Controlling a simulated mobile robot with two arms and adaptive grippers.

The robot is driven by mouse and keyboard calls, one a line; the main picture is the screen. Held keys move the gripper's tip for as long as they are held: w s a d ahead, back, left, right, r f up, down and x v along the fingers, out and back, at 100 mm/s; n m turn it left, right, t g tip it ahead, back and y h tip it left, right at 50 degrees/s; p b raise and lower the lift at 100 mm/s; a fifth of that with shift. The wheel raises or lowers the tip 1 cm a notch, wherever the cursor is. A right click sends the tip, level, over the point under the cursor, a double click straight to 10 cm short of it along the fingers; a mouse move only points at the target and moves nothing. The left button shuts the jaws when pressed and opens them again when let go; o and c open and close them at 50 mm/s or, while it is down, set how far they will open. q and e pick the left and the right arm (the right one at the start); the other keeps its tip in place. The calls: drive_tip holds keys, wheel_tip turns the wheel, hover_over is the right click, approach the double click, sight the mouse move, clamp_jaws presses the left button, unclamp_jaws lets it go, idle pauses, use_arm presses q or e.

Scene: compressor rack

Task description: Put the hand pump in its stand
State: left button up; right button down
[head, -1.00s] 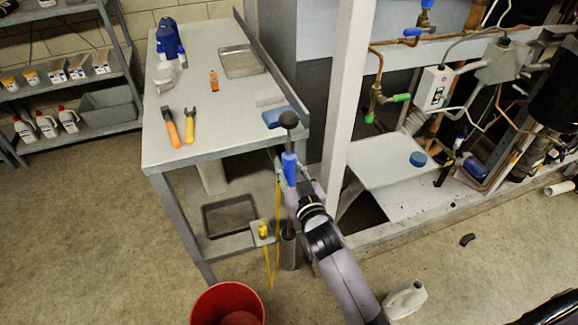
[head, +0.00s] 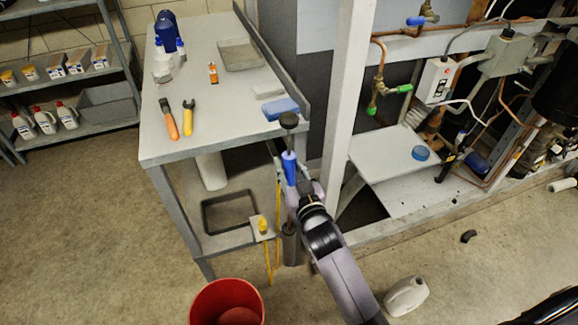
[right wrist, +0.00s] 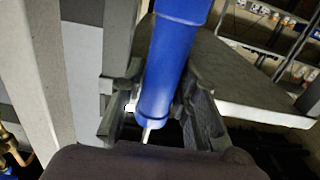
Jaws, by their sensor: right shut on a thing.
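The hand pump has a blue barrel (head: 289,168) and a dark round knob on a rod above it. It stands nearly upright in front of the workbench's right end. My right gripper (head: 303,190) is shut on it. In the right wrist view the blue barrel (right wrist: 170,65) runs between the two dark fingers, and a thin pale tip shows at its lower end. A grey upright tube (head: 290,246), seemingly the stand, is below the pump beside the bench. My arm partly hides it, and I cannot tell whether the pump's lower end touches it. My left gripper is not in view.
The workbench (head: 215,105) holds tools, bottles, a tray and a blue block. A white post (head: 346,110) rises close to the right of my gripper. A yellow-topped fixture (head: 263,226) with yellow cord hangs left of the tube. A red bucket (head: 226,300) and white jug (head: 406,296) stand on the floor.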

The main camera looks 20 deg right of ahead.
sight(291, 182)
drive_tip(key=shift+f+b, duration=0.6)
drive_tip(key=shift+f, duration=0.15)
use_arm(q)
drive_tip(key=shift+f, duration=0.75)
use_arm(e)
drive_tip(key=shift+f, duration=0.4)
drive_tip(key=shift+f+b, duration=0.65)
drive_tip(key=shift+b, duration=0.1)
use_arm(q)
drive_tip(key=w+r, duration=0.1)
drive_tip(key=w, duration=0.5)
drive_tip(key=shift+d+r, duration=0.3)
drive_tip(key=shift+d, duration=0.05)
use_arm(e)
drive_tip(key=shift+f, duration=0.1)
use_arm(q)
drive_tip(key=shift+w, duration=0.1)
